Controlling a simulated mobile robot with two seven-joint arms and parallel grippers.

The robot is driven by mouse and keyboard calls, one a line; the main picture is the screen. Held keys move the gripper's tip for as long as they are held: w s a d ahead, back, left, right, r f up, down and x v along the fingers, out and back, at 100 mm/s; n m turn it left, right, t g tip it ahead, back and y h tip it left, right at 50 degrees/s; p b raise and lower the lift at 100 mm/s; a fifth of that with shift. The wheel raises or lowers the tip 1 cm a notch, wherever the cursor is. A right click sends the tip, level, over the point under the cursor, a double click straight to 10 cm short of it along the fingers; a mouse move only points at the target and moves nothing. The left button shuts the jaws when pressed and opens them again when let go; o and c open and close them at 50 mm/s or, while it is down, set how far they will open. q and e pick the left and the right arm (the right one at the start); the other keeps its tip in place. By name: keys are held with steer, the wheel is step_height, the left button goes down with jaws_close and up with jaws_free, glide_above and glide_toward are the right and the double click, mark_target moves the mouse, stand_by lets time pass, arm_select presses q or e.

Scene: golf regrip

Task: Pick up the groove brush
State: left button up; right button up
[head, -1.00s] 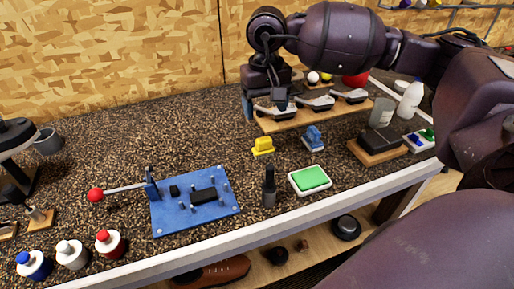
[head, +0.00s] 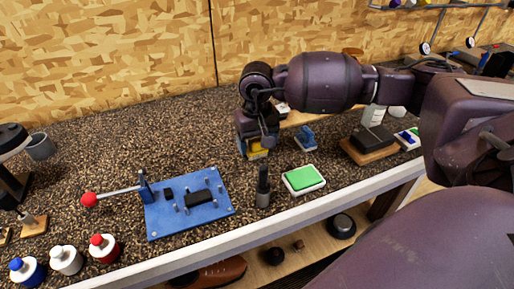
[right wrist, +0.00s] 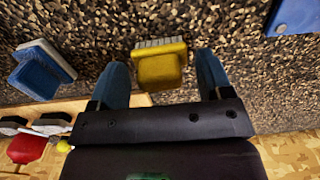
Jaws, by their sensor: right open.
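A small yellow brush (head: 257,149) with pale bristles stands on the speckled bench top, partly hidden by my right gripper (head: 254,150) in the head view. In the right wrist view the yellow brush (right wrist: 160,68) lies between the two blue fingers of my open right gripper (right wrist: 163,74), with a gap on each side. A similar blue brush (head: 306,137) stands to its right in the head view and at the left in the right wrist view (right wrist: 41,70). The frames do not label which is the groove brush. My left gripper is not in view.
A green pad in a white tray (head: 303,179), a dark upright bottle (head: 263,190) and a blue fixture plate (head: 218,211) stand nearer the front. A dark block on a wooden base (head: 370,144) is to the right. The bench behind the plate is clear.

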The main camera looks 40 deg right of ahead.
mark_target(257, 140)
steer(key=c, duration=1)
steer(key=shift+r, duration=0.1)
step_height(257, 140, up, 20)
steer(key=shift+p, duration=0.3)
